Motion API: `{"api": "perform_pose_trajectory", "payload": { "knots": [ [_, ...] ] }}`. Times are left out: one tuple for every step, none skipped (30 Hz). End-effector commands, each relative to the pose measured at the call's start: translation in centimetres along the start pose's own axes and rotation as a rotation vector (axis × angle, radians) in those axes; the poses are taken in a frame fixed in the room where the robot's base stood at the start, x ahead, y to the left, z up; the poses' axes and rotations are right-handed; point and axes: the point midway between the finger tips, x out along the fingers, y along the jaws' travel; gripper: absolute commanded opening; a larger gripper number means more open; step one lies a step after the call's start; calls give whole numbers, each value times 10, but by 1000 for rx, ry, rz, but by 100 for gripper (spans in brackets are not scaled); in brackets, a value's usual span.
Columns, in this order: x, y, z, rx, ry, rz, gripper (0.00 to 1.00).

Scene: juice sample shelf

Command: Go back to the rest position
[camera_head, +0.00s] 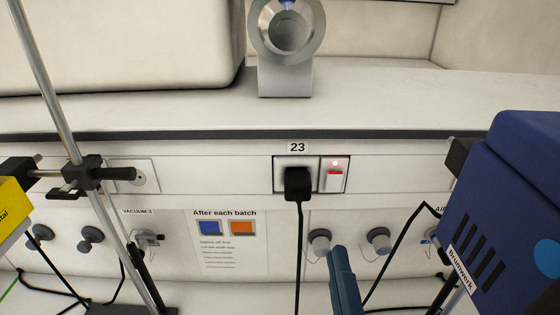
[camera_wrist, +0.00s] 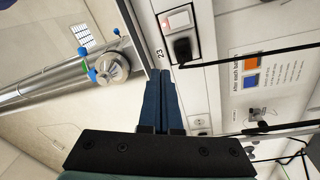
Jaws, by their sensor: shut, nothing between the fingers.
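My gripper (camera_head: 338,252) shows at the lower middle of the head view as blue fingers pointing up, in front of the wall panel. In the wrist view its two blue fingers (camera_wrist: 160,80) lie side by side, shut and empty. In the head view the fingertips are below the rocker switch (camera_head: 335,173), apart from it in the picture. The switch shows red, with a small red light above it. A black plug (camera_head: 297,183) sits in the socket left of it, under the label 23. The switch (camera_wrist: 178,20) and plug (camera_wrist: 183,50) also show in the wrist view.
A metal stand rod (camera_head: 62,110) with black clamps and a yellow device (camera_head: 12,205) are at the left. A cable hangs from the plug. A silver cylindrical device (camera_head: 285,75) stands on the shelf (camera_head: 400,95) above.

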Motion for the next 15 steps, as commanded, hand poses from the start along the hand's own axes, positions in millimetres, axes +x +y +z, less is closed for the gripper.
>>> {"api": "perform_pose_trajectory", "payload": {
  "knots": [
    [14,15,-14,75,32,51,0],
    [20,24,-22,124,48,75,0],
    [28,36,-32,190,70,106,0],
    [34,45,-40,241,89,128,0],
    [38,56,-48,291,109,150,0],
    [44,69,-59,358,137,180,0],
    [48,80,-67,407,159,202,0],
    [51,90,-76,458,183,221,0],
    [54,105,-87,524,216,248,0],
    [55,116,-96,574,242,267,0],
    [56,128,-104,624,270,287,0],
    [56,143,-115,689,308,311,0],
    [56,154,-123,736,336,327,0],
    [54,164,-131,781,365,342,0],
    [52,178,-140,839,402,361,0]
  ]
}}
